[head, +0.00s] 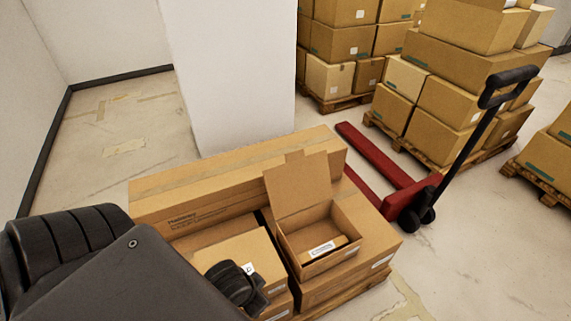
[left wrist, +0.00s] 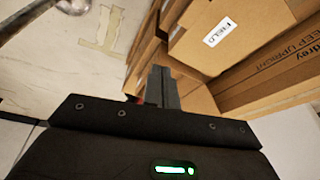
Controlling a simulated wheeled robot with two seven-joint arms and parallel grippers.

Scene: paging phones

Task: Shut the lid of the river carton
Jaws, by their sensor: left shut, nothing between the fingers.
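An open brown carton (head: 318,240) sits on the stacked boxes, its lid (head: 298,187) standing up at the back. Its front label is too small to read, so I cannot confirm that it is the river carton. My left gripper (head: 262,297) is to its left and nearer the camera, over a closed carton (head: 238,252) and partly hiding its label. In the left wrist view the gripper (left wrist: 163,72) is shut and empty, beside a carton (left wrist: 228,48) labelled FIELD. My right gripper is not in view.
A long box (head: 235,175) lies behind the cartons, with a white pillar (head: 230,70) beyond. A red pallet jack (head: 400,195) stands to the right. Pallets stacked with boxes (head: 465,70) fill the back right. The floor at the lower right is clear.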

